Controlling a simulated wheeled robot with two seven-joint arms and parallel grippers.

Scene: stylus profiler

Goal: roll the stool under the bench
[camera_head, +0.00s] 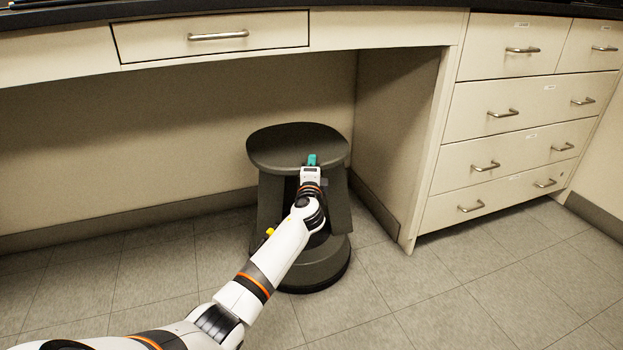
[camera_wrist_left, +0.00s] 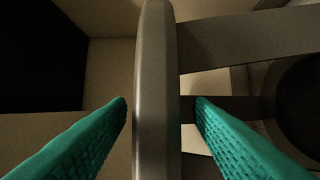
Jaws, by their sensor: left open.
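The dark grey-green stool (camera_head: 298,143) stands upright on its round base (camera_head: 318,280) in the knee space of the bench (camera_head: 85,62), close to the right side panel. My left gripper (camera_head: 312,160) reaches the near edge of the stool's top, with one teal finger showing above it. In the left wrist view, the rim of the stool top (camera_wrist_left: 155,70) runs between the two open teal fingers of my left gripper (camera_wrist_left: 162,104), with a gap showing on each side. My arm hides part of the stool's front. My right gripper is not in view.
A drawer cabinet (camera_head: 517,115) stands to the right, and its side panel (camera_head: 397,130) bounds the knee space. A shallow drawer (camera_head: 212,36) hangs under the bench top. The back wall has a dark baseboard (camera_head: 160,213). The tiled floor (camera_head: 150,268) left of the stool is clear.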

